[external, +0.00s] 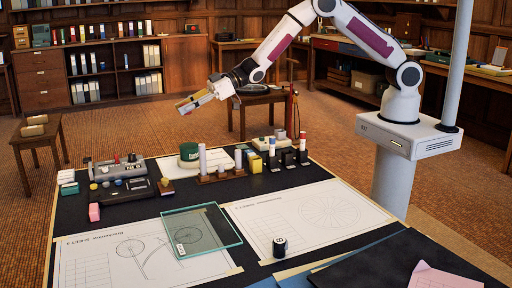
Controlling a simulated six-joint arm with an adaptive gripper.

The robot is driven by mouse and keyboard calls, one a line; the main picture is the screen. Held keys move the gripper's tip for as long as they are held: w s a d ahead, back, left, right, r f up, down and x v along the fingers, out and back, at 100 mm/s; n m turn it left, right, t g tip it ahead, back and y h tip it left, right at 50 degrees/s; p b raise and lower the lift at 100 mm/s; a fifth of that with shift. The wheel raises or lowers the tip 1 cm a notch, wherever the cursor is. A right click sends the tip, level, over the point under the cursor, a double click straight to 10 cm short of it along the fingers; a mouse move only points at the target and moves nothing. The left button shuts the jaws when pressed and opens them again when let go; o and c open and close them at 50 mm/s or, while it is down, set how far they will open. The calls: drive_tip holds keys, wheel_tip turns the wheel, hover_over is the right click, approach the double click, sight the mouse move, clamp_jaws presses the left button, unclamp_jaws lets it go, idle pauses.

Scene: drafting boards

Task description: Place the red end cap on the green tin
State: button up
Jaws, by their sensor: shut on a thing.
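My gripper (186,105) is in the air above the far side of the drafting table, tilted down to the left. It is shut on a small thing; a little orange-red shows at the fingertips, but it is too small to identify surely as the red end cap. A round dark green tin (189,154) with a pale band stands on the table below my gripper and clearly apart from it. A small reddish top (303,134) shows on a block at the back right; I cannot tell what it is.
White cylinders in a wooden holder (206,176) stand close right of the tin. A grey device (118,172) is to its left. Black blocks (288,158) stand farther right. A glass plate (202,232), drawing sheets (305,213) and a black cylinder (280,247) lie nearer.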

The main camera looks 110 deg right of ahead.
drive_tip(key=shift+s+a+f, duration=0.15)
drive_tip(key=shift+f, duration=0.45)
hover_over(189, 145)
drive_tip(key=shift+a+f, duration=0.2)
drive_tip(key=shift+f, duration=2.95)
drive_tip(key=shift+f, duration=1.85)
drive_tip(key=shift+f, duration=0.15)
drive_tip(key=o, duration=1.1)
drive_tip(key=shift+r, duration=0.2)
